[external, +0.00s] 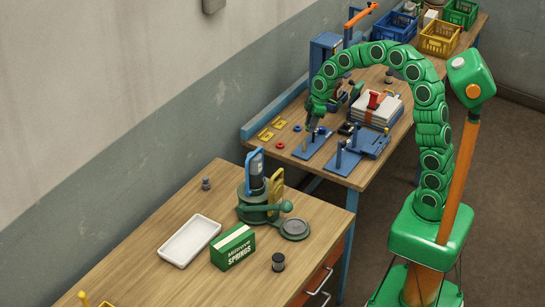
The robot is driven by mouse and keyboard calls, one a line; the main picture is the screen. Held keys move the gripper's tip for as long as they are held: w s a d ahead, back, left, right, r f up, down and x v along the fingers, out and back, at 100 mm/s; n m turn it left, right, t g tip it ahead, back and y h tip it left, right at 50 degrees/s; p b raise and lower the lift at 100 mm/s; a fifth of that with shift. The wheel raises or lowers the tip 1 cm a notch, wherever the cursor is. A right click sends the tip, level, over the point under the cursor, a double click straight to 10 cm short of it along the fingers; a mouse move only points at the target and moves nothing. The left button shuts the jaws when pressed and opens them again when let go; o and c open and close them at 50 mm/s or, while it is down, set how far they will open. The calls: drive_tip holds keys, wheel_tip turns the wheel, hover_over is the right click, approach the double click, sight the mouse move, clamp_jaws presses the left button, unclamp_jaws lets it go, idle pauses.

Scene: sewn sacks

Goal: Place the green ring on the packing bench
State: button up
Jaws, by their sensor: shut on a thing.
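My gripper (314,122) is at the end of my green arm, which arches over the far wooden bench (262,156). It points down above the left part of that bench, close to a blue board with upright pegs (313,148). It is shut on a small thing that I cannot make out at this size. I cannot pick out a green ring apart from the green arm. A red ring (280,145) and a blue ring (297,128) lie on the bench to the left of the gripper.
Yellow parts (266,135), a second blue pegged fixture (346,157) and a stack of papers (377,108) crowd the far bench. Crates (440,38) stand behind. The nearer bench holds a white tray (189,241), a green springs box (233,247) and a green vise (260,207).

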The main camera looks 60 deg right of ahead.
drive_tip(key=s+a+r, duration=0.1)
drive_tip(key=a, duration=1.3)
drive_tip(key=s+a+r, duration=0.1)
drive_tip(key=s+a, duration=0.1)
drive_tip(key=a, duration=1.1)
drive_tip(key=w+a+f, duration=0.1)
drive_tip(key=w+f, duration=0.2)
drive_tip(key=w, duration=0.1)
drive_tip(key=w+a+f, duration=0.2)
drive_tip(key=w+f, duration=0.1)
drive_tip(key=w, duration=0.1)
drive_tip(key=w+a+f, duration=0.1)
drive_tip(key=w+f, duration=0.2)
drive_tip(key=w, duration=0.1)
drive_tip(key=shift+w+a+f, duration=0.2)
drive_tip(key=shift+w+a, duration=0.15)
drive_tip(key=shift+a, duration=0.05)
drive_tip(key=shift+w+f, duration=0.25)
drive_tip(key=shift+f, duration=1.6)
drive_tip(key=o, duration=1)
drive_tip(key=shift+f, duration=0.1)
